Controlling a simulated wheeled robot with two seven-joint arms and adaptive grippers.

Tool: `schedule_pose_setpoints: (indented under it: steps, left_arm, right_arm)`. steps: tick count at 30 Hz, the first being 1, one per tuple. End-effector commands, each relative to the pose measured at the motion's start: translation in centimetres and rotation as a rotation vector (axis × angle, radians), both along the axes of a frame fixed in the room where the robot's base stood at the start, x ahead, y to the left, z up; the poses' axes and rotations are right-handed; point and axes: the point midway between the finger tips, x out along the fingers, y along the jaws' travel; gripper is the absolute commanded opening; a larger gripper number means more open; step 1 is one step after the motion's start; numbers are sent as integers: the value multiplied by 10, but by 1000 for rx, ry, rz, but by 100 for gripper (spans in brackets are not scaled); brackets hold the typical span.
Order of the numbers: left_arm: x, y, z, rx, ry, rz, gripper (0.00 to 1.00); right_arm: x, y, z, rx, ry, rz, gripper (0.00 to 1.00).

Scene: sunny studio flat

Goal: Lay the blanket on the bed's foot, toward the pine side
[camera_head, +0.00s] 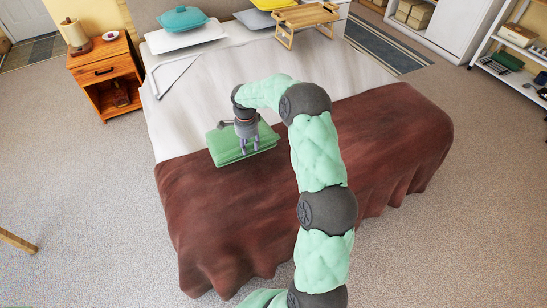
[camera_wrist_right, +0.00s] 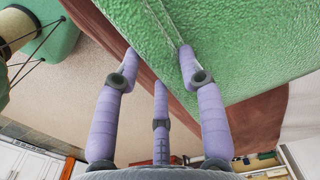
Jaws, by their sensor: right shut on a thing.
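The folded green blanket (camera_head: 228,158) is at the left half of the bed, over the border between the pale sheet and the brown cover (camera_head: 225,215) that drapes over the bed's foot. My right gripper (camera_head: 249,149) points down at the blanket's middle and is shut on it. In the right wrist view the blanket (camera_wrist_right: 225,50) fills the top right, and the right gripper's fingertips (camera_wrist_right: 160,60) meet its surface. I cannot tell whether the blanket rests on the bed or hangs just above it. My left gripper is not in view.
An orange pine nightstand (camera_head: 103,72) with a lamp (camera_head: 75,38) stands left of the bed's head.

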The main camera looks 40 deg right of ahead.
Motion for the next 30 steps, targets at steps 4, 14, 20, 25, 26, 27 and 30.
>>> schedule_pose_setpoints:
  steps: [4,14,20,25,26,27,30]
  left_arm:
    - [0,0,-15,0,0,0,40]
    - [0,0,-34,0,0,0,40]
    - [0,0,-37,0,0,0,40]
    - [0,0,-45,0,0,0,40]
    - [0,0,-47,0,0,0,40]
    - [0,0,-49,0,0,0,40]
    - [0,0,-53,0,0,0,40]
  right_arm:
    - [-15,-27,-13,-4,-6,-6,0]
    - [-32,-55,-56,-4,-5,-1,0]
    - [-35,-60,-61,-4,-6,0,0]
    - [-40,-65,-78,-2,-4,0,0]
    - [-40,-65,-83,-2,-4,0,0]
    - [-39,-65,-89,-2,-4,0,0]
    - [-39,-65,-98,-2,-4,0,0]
